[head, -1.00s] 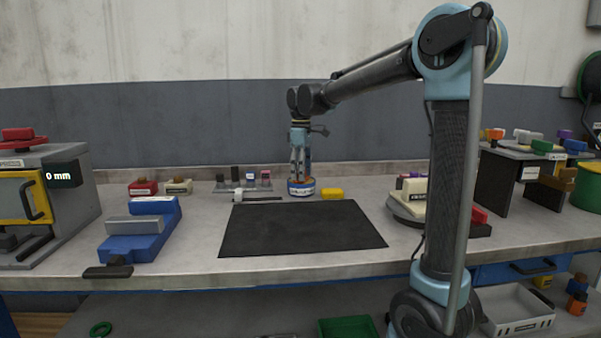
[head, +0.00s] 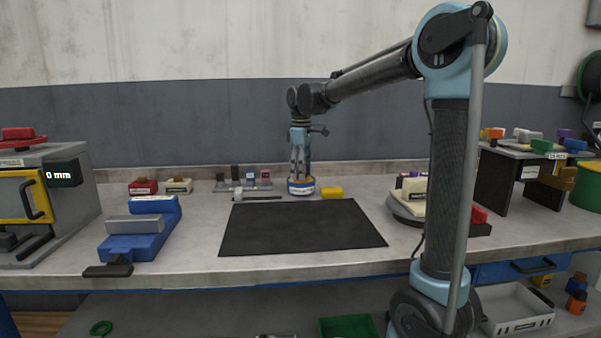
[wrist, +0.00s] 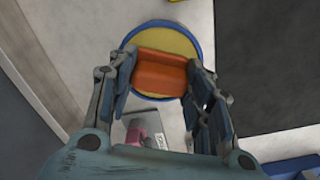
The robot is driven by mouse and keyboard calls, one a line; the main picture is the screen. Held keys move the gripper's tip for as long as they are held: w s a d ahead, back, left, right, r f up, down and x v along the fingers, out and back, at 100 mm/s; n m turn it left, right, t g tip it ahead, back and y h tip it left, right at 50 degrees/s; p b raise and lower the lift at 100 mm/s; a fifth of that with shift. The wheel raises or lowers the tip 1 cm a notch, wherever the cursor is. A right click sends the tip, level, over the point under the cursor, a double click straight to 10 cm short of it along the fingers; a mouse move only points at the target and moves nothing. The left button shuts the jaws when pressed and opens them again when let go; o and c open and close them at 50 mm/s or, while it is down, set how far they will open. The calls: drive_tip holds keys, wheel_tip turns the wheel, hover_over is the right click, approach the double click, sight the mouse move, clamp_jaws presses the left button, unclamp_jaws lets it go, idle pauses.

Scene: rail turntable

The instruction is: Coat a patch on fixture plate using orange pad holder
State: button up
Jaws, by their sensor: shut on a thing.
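My gripper (head: 301,172) stands upright over a round blue-rimmed dish (head: 301,190) behind the black mat. In the wrist view my gripper (wrist: 158,78) is shut on the orange pad holder (wrist: 160,68). The holder is over the yellow inside of the dish (wrist: 165,23). I cannot tell whether its underside touches the yellow surface. A cream block (head: 413,192) stands on the round turntable (head: 402,215) to the right of the mat. I cannot tell for sure which thing is the fixture plate.
The black mat (head: 300,230) is bare. A yellow block (head: 332,193) lies right of the dish, and a small rack (head: 243,186) stands to its left. A blue fixture (head: 140,235) and a grey machine (head: 70,215) are at left. A dark raised stand (head: 525,175) is at right.

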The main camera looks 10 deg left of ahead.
drive_tip(key=shift+r, duration=3.45)
